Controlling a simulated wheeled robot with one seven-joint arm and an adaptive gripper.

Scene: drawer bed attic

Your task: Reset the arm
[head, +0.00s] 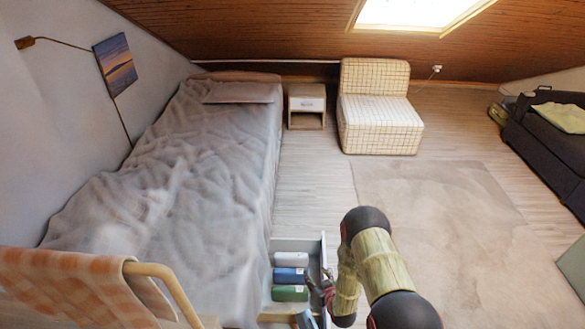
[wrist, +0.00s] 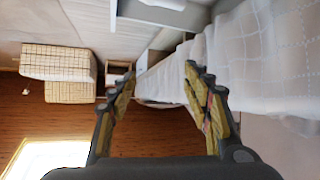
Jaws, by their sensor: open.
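My gripper (head: 318,284) is at the right side of the open drawer (head: 298,243), beside the bed, in the head view. In the wrist view my gripper (wrist: 160,75) has its two fingers spread wide, with nothing between them. My arm comes in from the lower right and is bent. In the drawer lie a white item (head: 291,259), a blue item (head: 288,275) and a green item (head: 289,293) in a row. The arm hides part of the drawer's right side. I cannot tell whether the fingers touch the drawer.
The bed (head: 190,170) with its grey cover fills the left. A chair with an orange checked cloth (head: 75,285) stands at the front left. A nightstand (head: 306,105) and a checked armchair (head: 377,110) stand at the back. The rug (head: 450,210) on the right is clear.

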